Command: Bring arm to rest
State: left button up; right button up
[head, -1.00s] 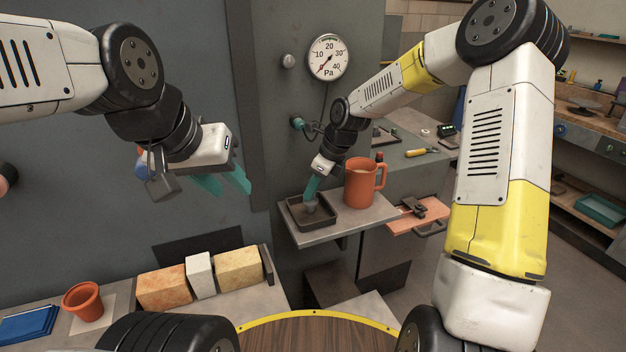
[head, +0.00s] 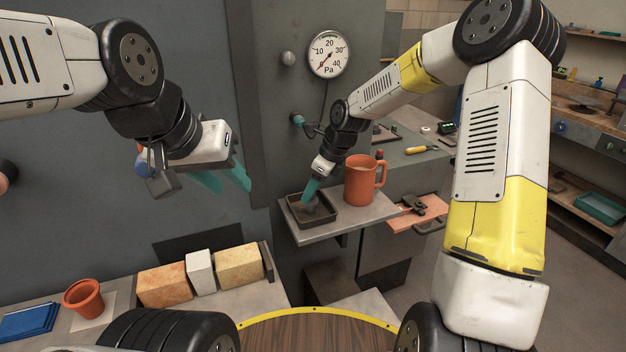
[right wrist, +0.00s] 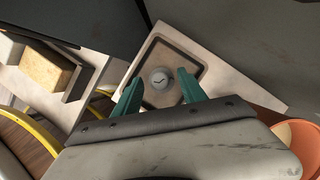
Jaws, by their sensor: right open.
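My right gripper (head: 309,191) is open over a dark square tray (head: 330,219) on a small shelf. In the right wrist view its two teal fingers stand apart, one on each side of a small round grey piece (right wrist: 161,78) in the tray. I cannot tell whether the fingers touch it. In the head view the fingers partly hide that piece. My left gripper (head: 222,181) hangs in front of the grey wall at the left, its teal fingers apart, with nothing seen between them.
An orange mug (head: 360,181) stands right beside the tray. A pressure gauge (head: 328,54) and a knob are on the wall above. Several blocks (head: 165,285), a terracotta pot (head: 83,299) and a blue item (head: 28,321) lie at lower left. A salmon-coloured board (head: 417,215) is right of the shelf.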

jog(key=s+d+r+n+t+h, duration=0.1)
jog(key=s+d+r+n, duration=0.45)
jog(key=r, duration=0.35)
jog(key=s+d+r+n+t+h, duration=0.1)
jog(key=s+d+r+n, duration=0.3)
jog(key=s+r+n, duration=0.3)
jog(key=s+d+r+n+t, duration=0.1)
jog(key=s+d+r+n, duration=0.1)
jog(key=s+n, duration=0.3)
jog(key=s+d+r+n+t, duration=0.1)
jog(key=s+n, duration=0.4)
jog(key=s, duration=0.5)
jog(key=shift+d+r+n, duration=0.35)
jog(key=shift+d+r, duration=0.4)
jog(key=shift+d, duration=0.4)
